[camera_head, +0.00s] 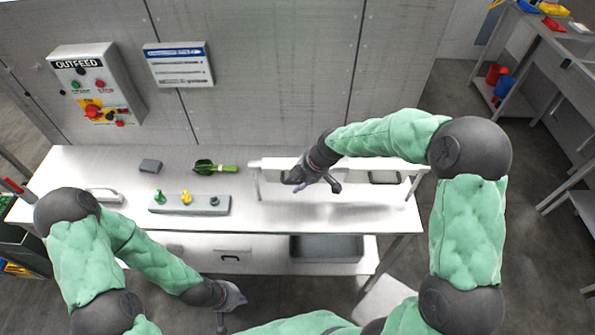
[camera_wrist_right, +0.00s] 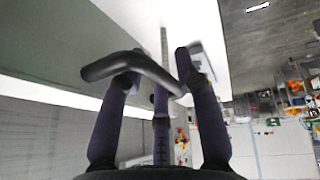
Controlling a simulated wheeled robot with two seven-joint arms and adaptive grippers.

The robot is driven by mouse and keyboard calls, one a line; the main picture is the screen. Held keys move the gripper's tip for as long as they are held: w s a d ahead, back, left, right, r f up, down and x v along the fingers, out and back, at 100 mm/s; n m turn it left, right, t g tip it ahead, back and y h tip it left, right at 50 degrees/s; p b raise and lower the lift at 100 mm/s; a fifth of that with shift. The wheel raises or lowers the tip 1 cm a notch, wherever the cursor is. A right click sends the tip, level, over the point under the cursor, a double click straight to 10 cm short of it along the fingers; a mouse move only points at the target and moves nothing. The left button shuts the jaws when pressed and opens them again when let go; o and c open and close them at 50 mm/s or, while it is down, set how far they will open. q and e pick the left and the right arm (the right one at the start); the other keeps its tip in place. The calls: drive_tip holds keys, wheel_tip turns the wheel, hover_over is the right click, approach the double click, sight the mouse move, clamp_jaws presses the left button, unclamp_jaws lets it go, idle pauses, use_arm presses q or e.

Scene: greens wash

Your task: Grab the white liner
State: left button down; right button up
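My right gripper (camera_head: 316,186) is over the white raised shelf (camera_head: 348,164) on the table. Its fingers (camera_wrist_right: 158,68) stand apart in the right wrist view. A dark curved bar (camera_wrist_right: 145,67) lies across the left fingertip and reaches between the fingers; I cannot tell whether it is gripped. I cannot pick out the white liner with certainty. My left gripper (camera_head: 228,305) is low in front of the table, away from the objects; its finger opening is too small to judge.
The white table (camera_head: 100,165) holds a grey block with coloured knobs (camera_head: 190,204), a green scoop (camera_head: 214,168), a small dark block (camera_head: 150,166) and a white handled item (camera_head: 104,195) at left. A grey tray (camera_head: 327,249) sits below. The wall with the outfeed box (camera_head: 97,85) closes the back.

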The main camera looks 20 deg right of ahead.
clamp_jaws()
